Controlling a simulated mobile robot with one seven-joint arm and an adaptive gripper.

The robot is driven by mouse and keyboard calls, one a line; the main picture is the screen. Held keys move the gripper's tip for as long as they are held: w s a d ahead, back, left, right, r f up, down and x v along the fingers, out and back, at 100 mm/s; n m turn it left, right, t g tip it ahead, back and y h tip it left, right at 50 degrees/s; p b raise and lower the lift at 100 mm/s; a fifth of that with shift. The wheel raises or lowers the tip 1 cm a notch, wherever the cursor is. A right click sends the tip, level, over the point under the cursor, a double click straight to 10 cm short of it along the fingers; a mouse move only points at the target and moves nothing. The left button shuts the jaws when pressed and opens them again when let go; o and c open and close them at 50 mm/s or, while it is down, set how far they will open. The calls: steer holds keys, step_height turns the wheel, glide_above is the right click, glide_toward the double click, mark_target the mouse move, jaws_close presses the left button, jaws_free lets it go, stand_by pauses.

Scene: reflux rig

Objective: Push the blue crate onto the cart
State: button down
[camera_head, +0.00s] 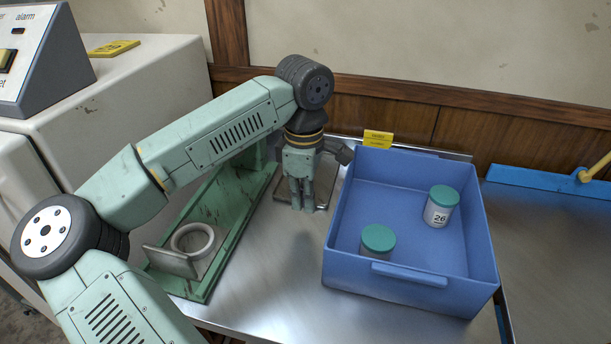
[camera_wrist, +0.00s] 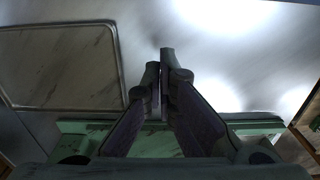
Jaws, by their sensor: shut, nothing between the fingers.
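The blue crate (camera_head: 410,270) stands upright on the steel table top (camera_head: 270,290), right of my gripper. It holds two jars with green lids, one jar (camera_head: 440,207) marked 26 at the right and one jar (camera_head: 378,241) near the front wall. A yellow label (camera_head: 378,139) shows at its back edge. My gripper (camera_head: 302,208) points down left of the crate, apart from it, with its fingers shut and empty. The shut fingers also show in the wrist view (camera_wrist: 163,80). I cannot tell for sure which surface is the cart; a metal surface (camera_head: 550,240) lies right of the crate.
A green stand (camera_head: 225,215) with a white ring (camera_head: 192,240) is left of my gripper. A white cabinet with a control box (camera_head: 45,60) stands far left. A blue bar (camera_head: 540,182) lies at the back right. The wooden wall closes the back.

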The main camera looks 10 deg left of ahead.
steer(key=shift+d+f+p, duration=0.2)
steer(key=shift+f+p, duration=0.1)
steer(key=shift+f, duration=0.35)
steer(key=shift+d+f+p, duration=0.2)
steer(key=shift+f+p, duration=0.05)
steer(key=shift+f, duration=0.35)
steer(key=shift+d+p, duration=0.4)
steer(key=shift+d, duration=0.8)
steer(key=shift+d+f, duration=0.15)
steer(key=shift+d, duration=0.3)
steer(key=shift+w, duration=0.1)
